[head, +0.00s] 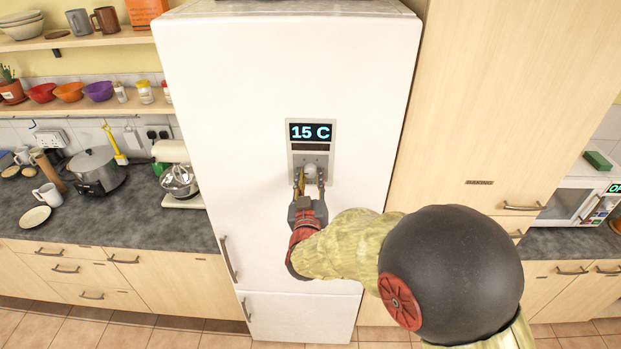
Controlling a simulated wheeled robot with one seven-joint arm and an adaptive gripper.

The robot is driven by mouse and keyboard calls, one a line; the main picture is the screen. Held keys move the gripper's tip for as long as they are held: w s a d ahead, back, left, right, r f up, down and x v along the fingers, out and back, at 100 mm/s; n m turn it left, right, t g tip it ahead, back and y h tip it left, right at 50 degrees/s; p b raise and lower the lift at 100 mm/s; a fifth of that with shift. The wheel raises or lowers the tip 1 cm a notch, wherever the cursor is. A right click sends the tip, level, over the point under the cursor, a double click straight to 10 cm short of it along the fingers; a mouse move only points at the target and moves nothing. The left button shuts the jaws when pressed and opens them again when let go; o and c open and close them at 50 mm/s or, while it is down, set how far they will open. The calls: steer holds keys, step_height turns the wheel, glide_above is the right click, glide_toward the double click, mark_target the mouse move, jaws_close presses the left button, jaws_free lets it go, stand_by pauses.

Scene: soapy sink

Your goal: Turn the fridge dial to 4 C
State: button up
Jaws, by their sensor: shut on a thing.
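The tall white fridge (270,75) stands in the middle of the head view with its doors shut. A grey control panel (297,158) is on its upper door. The panel's display (311,132) reads 15 C. The pale round dial (311,171) is on the panel's lower part, partly hidden by my gripper. My gripper (311,182) reaches up to the panel from below, with one finger on each side of the dial, and is shut on it. The dial's pointer or marks cannot be made out.
A counter (125,200) with a steel pot (94,170) and a stand mixer (180,175) is left of the fridge. A tall wooden cabinet (490,90) is directly right of it, then a microwave (580,200). The tiled floor (180,338) shows in front.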

steer(key=c, duration=0.4)
steer(key=shift+f+b, duration=0.1)
steer(key=shift+b, duration=0.4)
steer(key=m+b, duration=0.2)
steer(key=b, duration=0.1)
steer(key=m+b, duration=0.1)
steer(key=b, duration=0.2)
steer(key=shift+a+f+m, duration=0.1)
steer(key=shift+f+m, duration=0.1)
steer(key=shift+m, duration=0.2)
steer(key=m+b, duration=0.3)
steer(key=b, duration=0.2)
steer(key=shift+m+b, duration=0.3)
steer(key=shift+b, duration=0.05)
steer(key=m+b, duration=0.4)
steer(key=b, duration=0.2)
steer(key=shift+a+m, duration=0.1)
steer(key=shift+m, duration=0.2)
steer(key=m+b, duration=0.6)
steer(key=b, duration=0.1)
steer(key=shift+r, duration=0.2)
steer(key=m+b, duration=0.1)
steer(key=m, duration=0.1)
steer(key=m+b, duration=0.1)
steer(key=b, duration=0.1)
steer(key=m+b, duration=0.2)
steer(key=shift+r+m, duration=0.25)
steer(key=shift+m, duration=0.05)
steer(key=shift+b, duration=0.3)
